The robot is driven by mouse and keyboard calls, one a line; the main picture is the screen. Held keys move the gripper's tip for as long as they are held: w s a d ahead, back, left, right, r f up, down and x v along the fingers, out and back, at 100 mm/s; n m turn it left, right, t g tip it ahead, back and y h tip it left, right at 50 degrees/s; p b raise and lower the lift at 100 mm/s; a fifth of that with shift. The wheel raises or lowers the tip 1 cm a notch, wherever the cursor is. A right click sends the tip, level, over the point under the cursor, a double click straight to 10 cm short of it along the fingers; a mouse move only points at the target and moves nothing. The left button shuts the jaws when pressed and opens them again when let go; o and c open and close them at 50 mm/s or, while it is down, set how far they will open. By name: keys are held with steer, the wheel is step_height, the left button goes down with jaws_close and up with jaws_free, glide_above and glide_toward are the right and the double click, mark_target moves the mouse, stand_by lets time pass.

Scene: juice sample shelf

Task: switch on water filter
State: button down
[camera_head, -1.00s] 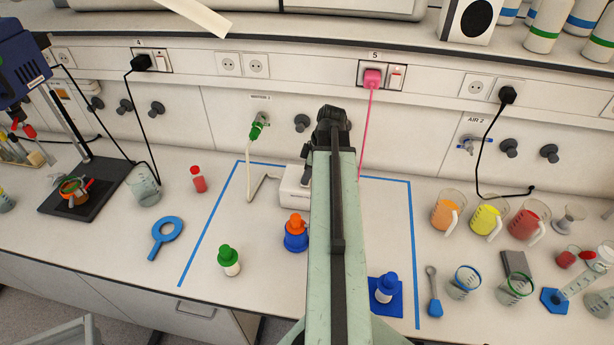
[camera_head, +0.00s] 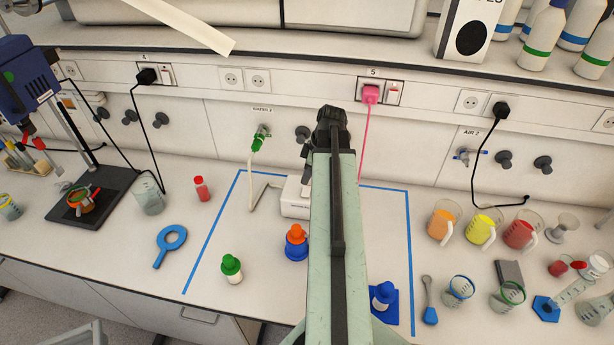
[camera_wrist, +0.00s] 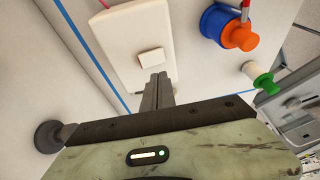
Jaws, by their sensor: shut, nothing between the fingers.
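The water filter, a white box (camera_head: 294,205), stands on the bench inside the blue tape outline, partly hidden behind my arm. A pale hose (camera_head: 256,193) runs from near it to the green-fitted tap on the wall. In the wrist view the white box (camera_wrist: 118,28) has a small raised square button (camera_wrist: 151,57) on its face. My gripper (camera_wrist: 158,77) is shut and empty. Its tips appear just below the button in that picture; I cannot tell whether they touch the box. The fingertips are hard to make out in the head view.
Jugs and beakers fill the right side.

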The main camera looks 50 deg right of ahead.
steer(key=s+r+p, duration=0.3)
steer(key=r+p, duration=0.4)
steer(key=r, duration=0.2)
steer(key=shift+s+r+p, duration=0.15)
steer(key=shift+s+p, duration=0.15)
steer(key=shift+s, duration=0.1)
steer(key=shift+a, duration=0.1)
